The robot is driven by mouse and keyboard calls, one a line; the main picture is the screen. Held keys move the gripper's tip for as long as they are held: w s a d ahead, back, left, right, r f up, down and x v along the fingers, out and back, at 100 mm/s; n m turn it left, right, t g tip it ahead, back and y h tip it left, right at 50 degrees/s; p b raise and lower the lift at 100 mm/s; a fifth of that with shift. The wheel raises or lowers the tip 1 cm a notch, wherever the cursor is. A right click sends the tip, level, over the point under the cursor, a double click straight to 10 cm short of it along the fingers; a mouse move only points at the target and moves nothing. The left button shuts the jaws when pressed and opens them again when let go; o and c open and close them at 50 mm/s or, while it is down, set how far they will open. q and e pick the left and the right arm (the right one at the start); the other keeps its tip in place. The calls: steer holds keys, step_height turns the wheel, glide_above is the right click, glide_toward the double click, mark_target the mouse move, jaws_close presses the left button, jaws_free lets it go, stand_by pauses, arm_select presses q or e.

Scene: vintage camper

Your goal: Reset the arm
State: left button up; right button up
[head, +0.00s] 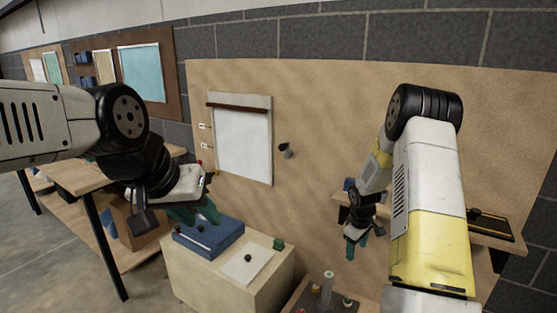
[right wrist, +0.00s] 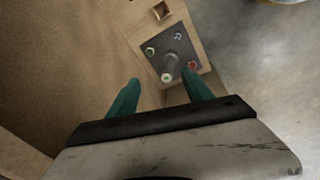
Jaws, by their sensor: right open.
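My right gripper (head: 356,240) hangs fingers-down in front of the tan panel, on the right side of the head view. In the right wrist view its two teal fingers (right wrist: 162,88) are spread apart with nothing between them. Below and beyond them is a grey plate with a post (right wrist: 170,70), on a wooden base. My left gripper (head: 196,213) is low at the left of the head view, its teal fingers over or near a blue case (head: 222,236). How far its fingers are parted is unclear.
A wooden block (head: 215,277) bears the blue case and a white sheet (head: 240,268) with a dark knob. The grey post (head: 326,288) stands at the bottom. A shelf (head: 480,234) is at right, behind my right arm. A white blind (head: 243,145) hangs on the panel (head: 310,110).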

steer(key=s+a+r+m+t, duration=0.15)
steer(key=s+r, duration=0.25)
steer(key=r, duration=0.5)
steer(key=s+a+r+m, duration=0.1)
steer(key=s+a+r, duration=0.2)
steer(key=r, duration=0.5)
steer(key=s+a+r+m+t, duration=0.15)
steer(key=s+r, duration=0.25)
steer(key=r, duration=0.5)
steer(key=s+a+r+m+y, duration=0.1)
steer(key=s+a+r, duration=0.2)
steer(key=s, duration=0.6)
steer(key=s+a+r+m+t+y, duration=0.1)
steer(key=s+r, duration=0.4)
steer(key=s, duration=0.5)
steer(key=a+m+y, duration=0.1)
steer(key=a, duration=0.1)
steer(key=shift+a+r+m, duration=0.3)
steer(key=shift+a+r, duration=0.05)
steer(key=shift+s, duration=0.1)
